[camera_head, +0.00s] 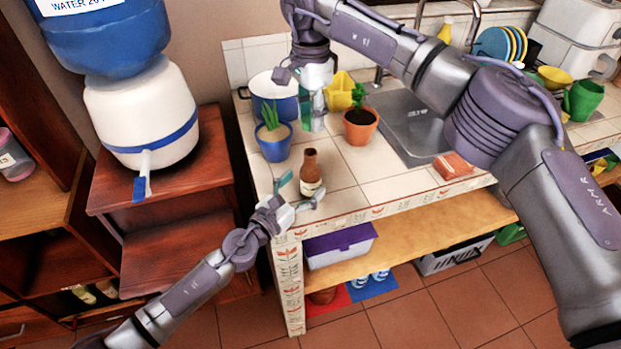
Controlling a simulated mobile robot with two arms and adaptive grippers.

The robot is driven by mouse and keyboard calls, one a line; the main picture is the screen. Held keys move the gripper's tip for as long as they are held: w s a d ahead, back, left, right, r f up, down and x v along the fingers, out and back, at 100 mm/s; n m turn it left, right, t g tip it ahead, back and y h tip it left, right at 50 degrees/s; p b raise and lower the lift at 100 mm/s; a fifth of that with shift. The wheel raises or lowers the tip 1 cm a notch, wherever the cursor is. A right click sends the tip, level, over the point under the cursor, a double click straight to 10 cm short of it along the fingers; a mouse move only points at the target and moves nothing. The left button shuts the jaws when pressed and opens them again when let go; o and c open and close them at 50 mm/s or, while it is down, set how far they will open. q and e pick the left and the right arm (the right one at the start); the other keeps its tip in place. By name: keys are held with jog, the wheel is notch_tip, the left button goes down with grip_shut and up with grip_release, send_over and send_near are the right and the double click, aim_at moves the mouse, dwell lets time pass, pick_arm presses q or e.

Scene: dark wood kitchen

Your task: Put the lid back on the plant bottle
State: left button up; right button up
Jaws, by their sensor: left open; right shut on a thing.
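A small brown bottle (311,172) with a pale label stands upright on the tiled counter near its front left corner. No lid shows on its neck. My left gripper (301,188) is open close to the bottle's lower part, one finger at its left and the other in front; I cannot tell whether they touch it. My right gripper (313,112) points down above the counter, behind the bottle and between the two potted plants. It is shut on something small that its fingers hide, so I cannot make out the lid.
A blue pot plant (274,142) stands left of the bottle and an orange pot plant (360,127) behind it to the right. A large blue-white pot (273,97) and a yellow object (340,91) stand behind. The sink (414,122) lies right. Tiles right of the bottle are clear.

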aim_at(304, 184)
pick_arm(q)
jog(key=shift+x, duration=1.7)
jog(key=shift+c, duration=0.2)
grip_shut()
